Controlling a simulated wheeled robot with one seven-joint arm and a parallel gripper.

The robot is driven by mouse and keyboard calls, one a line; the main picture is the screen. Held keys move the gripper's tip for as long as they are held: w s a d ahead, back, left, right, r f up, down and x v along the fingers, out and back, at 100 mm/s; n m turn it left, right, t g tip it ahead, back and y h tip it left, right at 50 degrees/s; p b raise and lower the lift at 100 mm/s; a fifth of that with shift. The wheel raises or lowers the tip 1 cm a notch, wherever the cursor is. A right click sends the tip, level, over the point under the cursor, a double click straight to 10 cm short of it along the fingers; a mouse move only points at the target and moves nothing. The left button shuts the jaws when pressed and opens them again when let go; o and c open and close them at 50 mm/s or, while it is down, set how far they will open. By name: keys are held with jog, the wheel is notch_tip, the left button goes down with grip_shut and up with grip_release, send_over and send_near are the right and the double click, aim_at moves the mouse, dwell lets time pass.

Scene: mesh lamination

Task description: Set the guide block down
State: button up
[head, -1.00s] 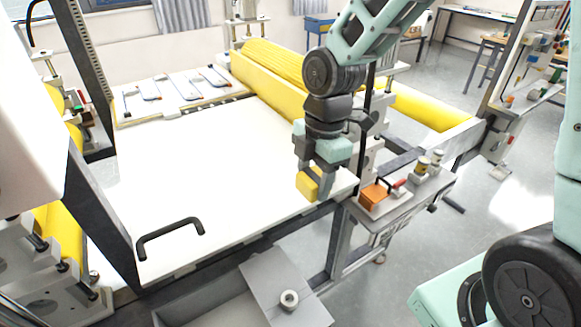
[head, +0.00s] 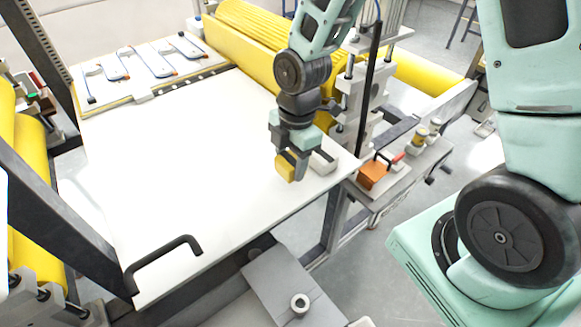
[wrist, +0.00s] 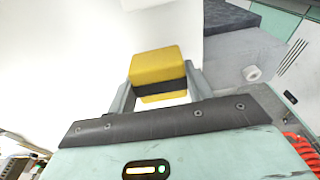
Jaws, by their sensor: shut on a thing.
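The guide block, a yellow block with a dark band in the wrist view (wrist: 156,64), is held between the fingers of my gripper (wrist: 160,88). In the head view the yellow block (head: 285,169) hangs at my gripper (head: 292,163), over the right part of the white table (head: 180,170). My gripper is shut on it. Whether the block's underside touches the table cannot be told; in the wrist view white surface lies beyond it.
An orange block (head: 373,174) stands on the side shelf. A black handle (head: 163,262) is at the front edge. Flat tools (head: 140,65) lie at the back. The table's middle is clear.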

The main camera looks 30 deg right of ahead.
aim_at(291, 171)
jog(key=shift+f, duration=1.55)
jog(key=shift+f, duration=0.2)
jog(key=o, duration=1)
jog(key=shift+r, duration=0.1)
